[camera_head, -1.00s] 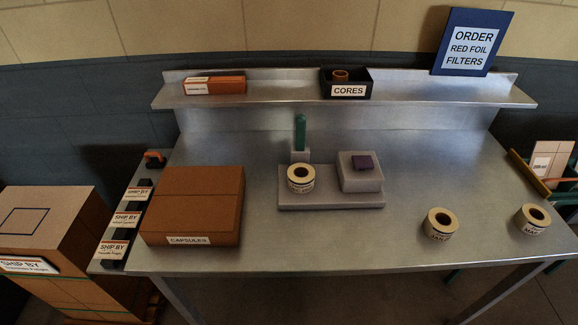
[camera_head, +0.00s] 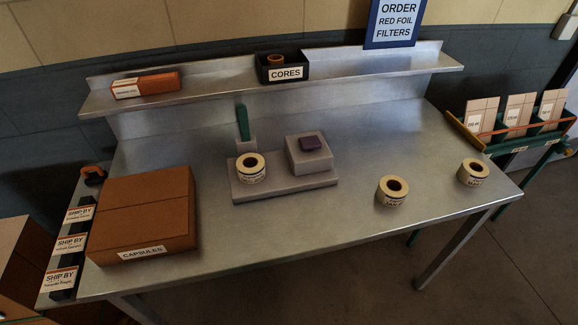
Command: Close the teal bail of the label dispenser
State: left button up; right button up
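The label dispenser (camera_head: 285,188) is a light grey base on the metal table, with a raised grey block (camera_head: 307,158) on its right that carries a small purple piece (camera_head: 311,143). The teal bail (camera_head: 243,122) stands upright from a grey post at the back left of the dispenser. A cream label roll (camera_head: 250,168) sits on the base in front of the bail. Neither of my grippers shows in the head view.
A brown capsules box (camera_head: 145,215) stands at the table's left. Two loose label rolls (camera_head: 392,190) (camera_head: 472,172) stand on the right. A back shelf (camera_head: 200,85) holds the cores bin (camera_head: 283,67) and an orange box (camera_head: 146,84). The table's front middle is clear.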

aim_at(242, 113)
jog(key=k+j+z, duration=0.4)
jog(key=k+j, duration=0.15)
jog(key=k, duration=0.2)
jog(key=k+j+z, duration=0.2)
jog(key=k, duration=0.2)
